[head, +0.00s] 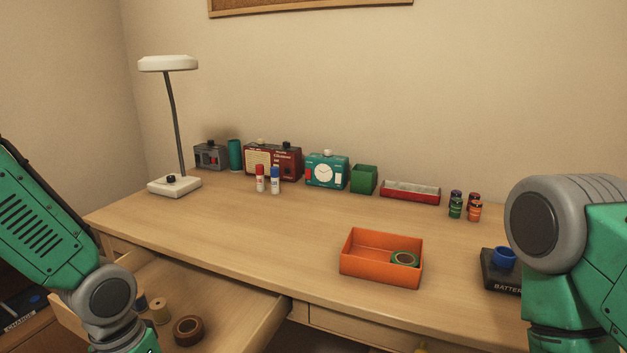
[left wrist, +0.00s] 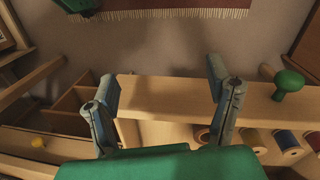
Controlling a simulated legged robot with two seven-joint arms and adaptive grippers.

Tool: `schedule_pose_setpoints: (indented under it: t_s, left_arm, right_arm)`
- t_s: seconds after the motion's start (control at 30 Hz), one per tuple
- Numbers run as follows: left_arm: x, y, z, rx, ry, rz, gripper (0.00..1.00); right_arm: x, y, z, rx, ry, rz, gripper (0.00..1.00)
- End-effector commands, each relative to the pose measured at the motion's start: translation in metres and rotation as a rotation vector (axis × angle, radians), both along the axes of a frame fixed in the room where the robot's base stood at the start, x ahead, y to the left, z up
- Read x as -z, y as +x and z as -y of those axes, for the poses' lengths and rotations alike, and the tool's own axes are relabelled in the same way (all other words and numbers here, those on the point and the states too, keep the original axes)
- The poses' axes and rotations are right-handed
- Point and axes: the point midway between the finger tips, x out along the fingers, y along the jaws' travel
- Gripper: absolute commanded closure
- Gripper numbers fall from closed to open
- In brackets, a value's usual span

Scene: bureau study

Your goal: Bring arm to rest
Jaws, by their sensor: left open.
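My left gripper (left wrist: 160,72) shows in the left wrist view with its two fingers wide apart and nothing between them. It hangs over the front edge of an open drawer (left wrist: 170,90), with a green knob (left wrist: 289,82) to the right of the fingers. In the head view my left arm (head: 60,235) comes down past the desk's left front corner, and its gripper is below the picture. My right arm (head: 575,260) is at the right edge of the head view, and its gripper is out of sight.
The open drawer (head: 235,318) holds thread spools (head: 160,311) and a brown tape roll (head: 188,330). On the desk (head: 260,225) are an orange tray (head: 380,270) with green tape (head: 404,259), a battery box (head: 498,275), a lamp (head: 174,186) and a row of items along the wall.

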Motion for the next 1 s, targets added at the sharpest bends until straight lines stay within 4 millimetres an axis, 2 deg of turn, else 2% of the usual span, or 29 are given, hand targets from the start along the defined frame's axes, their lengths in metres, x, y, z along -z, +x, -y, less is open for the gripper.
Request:
schedule_pose_setpoints:
  t_s: [0.27,0.33,0.5,0.6,0.77,1.0]
  left_arm:
    - [0.063,-0.057,0.015,-0.060,-0.067,-0.029,0.27]
    - [0.081,-0.078,0.016,-0.083,-0.071,-0.027,0.27]
    - [0.119,-0.141,-0.001,-0.137,-0.011,0.011,0.27]
    - [0.128,-0.166,-0.016,-0.142,0.044,0.047,0.27]
    - [0.133,-0.184,-0.031,-0.135,0.099,0.083,0.27]
    - [0.134,-0.185,-0.032,-0.134,0.104,0.092,0.27]
  right_arm:
    - [-0.016,0.000,0.000,0.000,0.000,-0.001,0.71]
    - [-0.022,0.000,0.000,0.000,0.000,-0.001,0.71]
    - [-0.036,0.000,0.000,0.000,0.000,-0.001,0.71]
    - [-0.042,0.000,0.000,0.000,0.000,-0.001,0.71]
    - [-0.045,0.000,0.000,0.000,0.000,-0.001,0.71]
    - [-0.044,0.000,0.000,0.000,0.000,-0.001,0.71]
